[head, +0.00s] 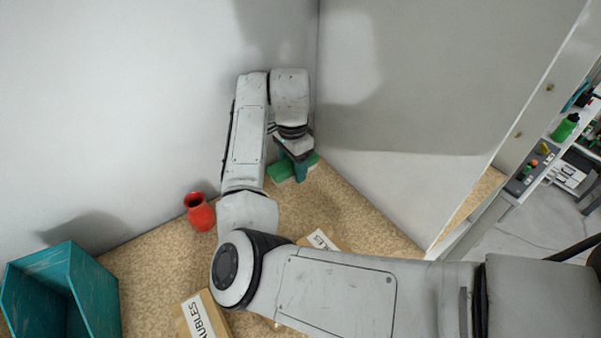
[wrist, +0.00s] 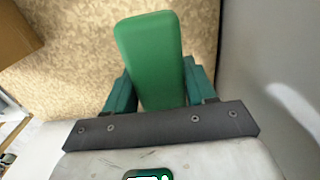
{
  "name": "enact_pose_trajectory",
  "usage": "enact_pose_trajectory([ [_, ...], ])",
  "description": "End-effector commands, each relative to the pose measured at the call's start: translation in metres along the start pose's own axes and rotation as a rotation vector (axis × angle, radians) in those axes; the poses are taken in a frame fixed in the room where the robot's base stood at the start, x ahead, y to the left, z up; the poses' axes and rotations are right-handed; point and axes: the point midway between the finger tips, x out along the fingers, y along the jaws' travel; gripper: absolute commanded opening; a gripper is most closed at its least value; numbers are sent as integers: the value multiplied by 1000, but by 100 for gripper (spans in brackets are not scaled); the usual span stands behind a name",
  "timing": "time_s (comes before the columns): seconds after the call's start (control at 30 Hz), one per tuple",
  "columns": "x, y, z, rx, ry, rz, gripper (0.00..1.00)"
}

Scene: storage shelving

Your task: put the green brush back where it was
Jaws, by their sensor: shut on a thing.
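The green brush (wrist: 150,50) is between the two teal fingers of my gripper (wrist: 160,90) in the wrist view, and the gripper is shut on it. In the head view the brush (head: 281,172) shows at the back corner of the speckled shelf board, partly hidden by my gripper (head: 300,170) and wrist. The gripper points down there, close to where the two walls meet. I cannot tell whether the brush touches the board.
A red vase (head: 200,212) stands left of my arm. A teal bin (head: 65,290) is at the lower left. A labelled cardboard box (head: 203,316) and another box (head: 319,240) lie by my arm. Walls close in the back and right; bare board (head: 345,210) lies right of the gripper.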

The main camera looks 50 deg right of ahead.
Motion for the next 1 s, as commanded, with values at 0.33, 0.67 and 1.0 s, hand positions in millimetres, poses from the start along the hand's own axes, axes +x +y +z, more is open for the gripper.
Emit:
enact_pose_trajectory([
  [0.33,32,0,1,-2,0,3,27],
  [0.67,47,-1,0,0,0,-2,27],
  [1.0,50,0,0,0,-1,-1,72],
])
